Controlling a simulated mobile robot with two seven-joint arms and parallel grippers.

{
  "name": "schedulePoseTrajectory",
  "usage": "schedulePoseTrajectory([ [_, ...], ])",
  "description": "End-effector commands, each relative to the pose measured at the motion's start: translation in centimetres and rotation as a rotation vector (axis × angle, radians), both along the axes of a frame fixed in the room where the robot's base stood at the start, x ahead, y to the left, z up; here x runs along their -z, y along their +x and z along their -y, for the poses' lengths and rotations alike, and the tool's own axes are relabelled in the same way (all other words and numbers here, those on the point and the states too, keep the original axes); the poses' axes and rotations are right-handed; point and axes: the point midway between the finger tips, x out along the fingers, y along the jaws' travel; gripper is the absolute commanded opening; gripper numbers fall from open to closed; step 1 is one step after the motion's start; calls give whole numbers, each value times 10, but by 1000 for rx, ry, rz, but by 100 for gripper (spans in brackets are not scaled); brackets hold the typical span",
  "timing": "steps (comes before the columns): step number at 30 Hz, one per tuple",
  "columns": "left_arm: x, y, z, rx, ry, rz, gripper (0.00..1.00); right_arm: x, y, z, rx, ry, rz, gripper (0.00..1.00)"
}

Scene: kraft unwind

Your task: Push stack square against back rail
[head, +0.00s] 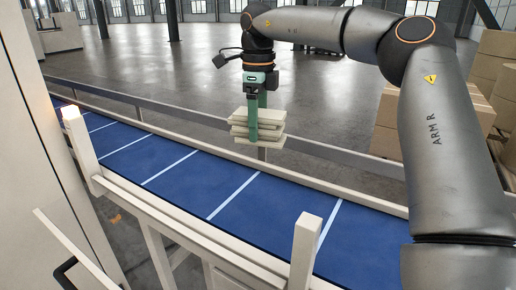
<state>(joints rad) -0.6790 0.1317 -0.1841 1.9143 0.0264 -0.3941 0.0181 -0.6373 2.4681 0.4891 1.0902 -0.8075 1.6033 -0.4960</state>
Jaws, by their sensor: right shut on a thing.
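A stack of several flat cream-coloured pieces (269,126) is held between the fingers of my right gripper (256,120). The stack shows above the far side of the blue belt, in front of the back rail (180,113). Its layers look slightly uneven at the edges. A green finger crosses the near face of the stack; the other finger is mostly hidden behind it. I cannot tell whether the stack touches the rail or the belt. My left gripper is not in view.
The blue conveyor belt (190,176) with white cross lines runs diagonally and is otherwise bare. A near rail with white posts (304,250) borders it. A lit post (78,138) stands at left beside a pale cabinet (35,180). Cardboard boxes (388,122) stand at right.

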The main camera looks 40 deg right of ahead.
Motion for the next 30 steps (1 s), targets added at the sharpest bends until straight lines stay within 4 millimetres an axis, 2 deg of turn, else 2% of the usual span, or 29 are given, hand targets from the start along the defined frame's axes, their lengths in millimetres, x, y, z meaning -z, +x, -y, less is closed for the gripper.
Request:
schedulePoseTrajectory([
  [1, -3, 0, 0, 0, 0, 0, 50, -11, 1, 0, 1, -1, 2, 14],
  [4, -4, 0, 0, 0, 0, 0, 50, -21, 0, 0, 3, -2, 1, 14],
  [9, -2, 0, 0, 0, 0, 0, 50, -21, 0, 1, 91, -1, -2, 14],
  [14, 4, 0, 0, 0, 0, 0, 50, -3, 2, 2, 324, -3, -2, 14],
  [30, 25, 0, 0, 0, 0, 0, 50, 69, 3, 5, 1318, -4, 1, 14],
])
